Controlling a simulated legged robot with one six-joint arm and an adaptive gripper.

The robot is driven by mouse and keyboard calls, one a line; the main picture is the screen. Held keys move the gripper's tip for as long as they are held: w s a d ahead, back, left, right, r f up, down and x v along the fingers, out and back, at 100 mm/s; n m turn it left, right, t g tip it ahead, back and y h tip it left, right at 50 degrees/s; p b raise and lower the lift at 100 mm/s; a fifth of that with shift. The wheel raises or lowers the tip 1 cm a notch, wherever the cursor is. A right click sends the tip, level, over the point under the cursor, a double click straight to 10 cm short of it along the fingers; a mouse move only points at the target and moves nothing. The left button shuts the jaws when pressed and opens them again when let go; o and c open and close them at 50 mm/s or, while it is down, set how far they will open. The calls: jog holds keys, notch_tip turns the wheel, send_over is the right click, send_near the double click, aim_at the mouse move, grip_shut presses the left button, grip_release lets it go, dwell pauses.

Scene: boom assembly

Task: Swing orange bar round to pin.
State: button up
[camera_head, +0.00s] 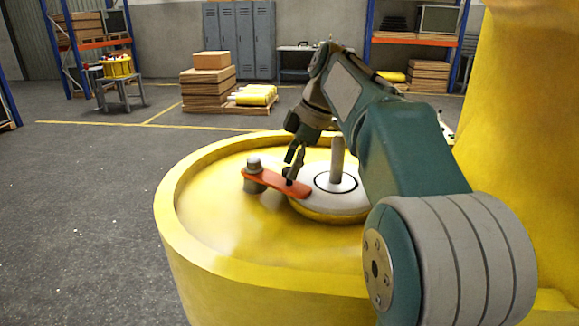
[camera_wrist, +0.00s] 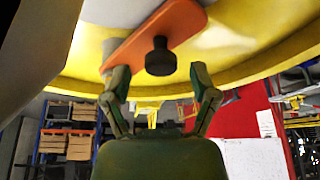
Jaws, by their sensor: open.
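The orange bar (camera_head: 272,180) lies flat, with its left end on a short grey post (camera_head: 254,178). Its right end, with a black knob (camera_wrist: 160,57), reaches the edge of a round pale plate (camera_head: 310,200). A grey upright pin (camera_head: 337,160) rises from that plate, apart from the bar's free end. My gripper (camera_head: 291,164) is over the bar's knob end. In the wrist view, my gripper (camera_wrist: 158,80) is open, its fingers to either side of the knob with gaps. The orange bar (camera_wrist: 172,27) shows behind the knob there; the pin cannot be made out.
A yellow round rim (camera_head: 180,215) surrounds the post and plate. A large yellow body (camera_head: 520,130) stands at the right. Boxes (camera_head: 208,80), lockers (camera_head: 240,40) and shelves are far behind. Open floor (camera_head: 80,210) lies to the left.

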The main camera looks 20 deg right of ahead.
jog(key=v, duration=0.6)
jog(key=shift+d+r, duration=0.2)
jog(key=shift+r, duration=0.1)
